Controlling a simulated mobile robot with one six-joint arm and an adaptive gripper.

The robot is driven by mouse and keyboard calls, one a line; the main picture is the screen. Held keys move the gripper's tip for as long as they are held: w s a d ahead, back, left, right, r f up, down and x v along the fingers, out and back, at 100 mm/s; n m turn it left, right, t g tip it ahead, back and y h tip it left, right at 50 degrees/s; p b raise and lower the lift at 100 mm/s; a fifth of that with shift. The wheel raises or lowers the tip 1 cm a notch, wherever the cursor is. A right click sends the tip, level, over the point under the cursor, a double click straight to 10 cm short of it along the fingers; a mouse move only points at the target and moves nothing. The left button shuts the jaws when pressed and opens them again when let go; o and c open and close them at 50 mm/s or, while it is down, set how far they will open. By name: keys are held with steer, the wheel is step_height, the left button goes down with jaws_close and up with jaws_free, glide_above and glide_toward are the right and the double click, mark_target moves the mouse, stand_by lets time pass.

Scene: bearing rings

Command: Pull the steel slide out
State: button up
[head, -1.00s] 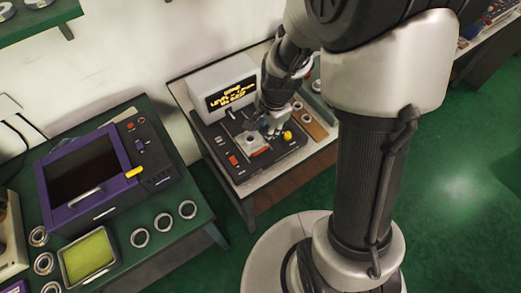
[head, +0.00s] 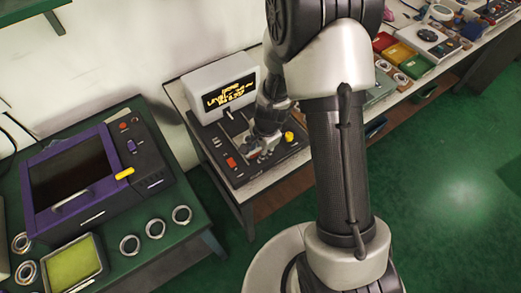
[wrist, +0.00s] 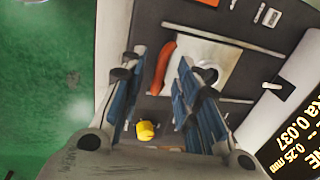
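The steel slide (wrist: 210,62) is a bright square plate on the dark panel in the wrist view, with a curved orange-red handle (wrist: 161,66) along its left edge. My gripper (wrist: 160,72) is open, its blue-padded fingers on either side of the picture's middle. The handle's lower part shows between the fingertips; I cannot tell whether they touch it. In the head view my gripper (head: 262,145) is low over the dark tester panel (head: 238,180) and mostly hides the slide.
A yellow knob (wrist: 146,130) stands close to the fingers; it also shows in the head view (head: 289,136). A white display box (head: 222,88) stands behind the panel. A red button (head: 231,162) is at its left. A green bench (head: 190,250) with a purple-framed device stands left.

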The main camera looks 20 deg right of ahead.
jaws_close()
stand_by(0.3)
stand_by(0.5)
